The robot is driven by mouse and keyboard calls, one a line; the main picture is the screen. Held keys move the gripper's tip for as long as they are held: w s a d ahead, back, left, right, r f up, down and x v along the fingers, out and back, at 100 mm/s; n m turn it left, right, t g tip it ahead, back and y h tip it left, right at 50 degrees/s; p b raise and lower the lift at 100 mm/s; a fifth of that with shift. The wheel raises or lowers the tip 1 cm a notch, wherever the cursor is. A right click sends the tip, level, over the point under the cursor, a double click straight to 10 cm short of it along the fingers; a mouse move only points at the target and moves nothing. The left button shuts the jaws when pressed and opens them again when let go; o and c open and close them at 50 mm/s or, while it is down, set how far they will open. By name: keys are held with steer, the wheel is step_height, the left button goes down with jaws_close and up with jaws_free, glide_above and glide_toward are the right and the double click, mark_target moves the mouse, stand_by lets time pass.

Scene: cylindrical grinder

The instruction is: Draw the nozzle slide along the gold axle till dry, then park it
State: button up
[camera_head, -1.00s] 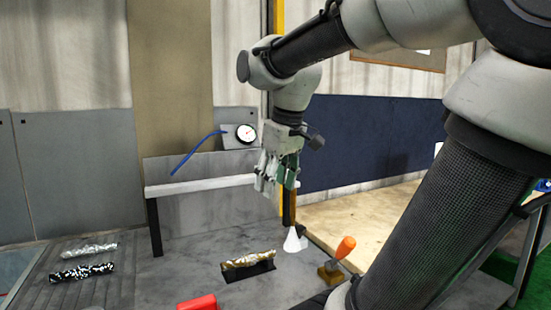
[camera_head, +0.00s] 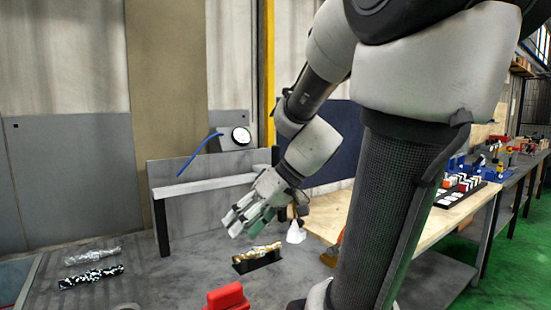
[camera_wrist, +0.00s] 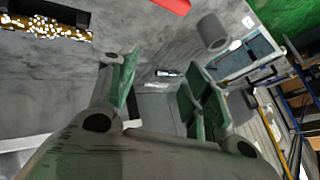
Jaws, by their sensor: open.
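The gold-speckled axle (camera_head: 262,251) lies in a black holder (camera_head: 240,266) on the grey table. It also shows at the upper left of the wrist view (camera_wrist: 45,27). A blue tube (camera_head: 199,155) slants down-left beside the round dial gauge (camera_head: 240,136), above a white rail (camera_head: 205,186); I cannot tell if this is the nozzle slide. My gripper (camera_head: 248,220) is above the table, up-left of the axle in the head view, with its green-padded fingers apart.
A white cone (camera_head: 296,233) stands right of the axle. A red block (camera_head: 227,297) is at the front. A silver-speckled bar (camera_head: 92,255) and a black-speckled bar (camera_head: 91,277) lie at left. A grey cylinder (camera_wrist: 212,32) shows in the wrist view. Bare table lies left of the axle.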

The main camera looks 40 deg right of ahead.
steer(key=w+d+r+t+y, duration=0.1)
steer(key=w+d+t, duration=0.1)
steer(key=w, duration=0.3)
steer(key=m+t+h, duration=0.1)
steer(key=t+h, duration=0.5)
steer(key=t, duration=0.5)
glide_toward(279, 157)
steer(key=w, duration=0.4)
steer(key=shift+w+r, duration=0.15)
steer(key=shift+w, duration=0.05)
steer(key=w, duration=0.6)
steer(key=shift+w+a, duration=0.1)
steer(key=shift+a, duration=0.25)
steer(key=shift+w, duration=0.55)
steer(key=shift+c, duration=0.4)
steer(key=shift+a, duration=0.1)
jaws_close()
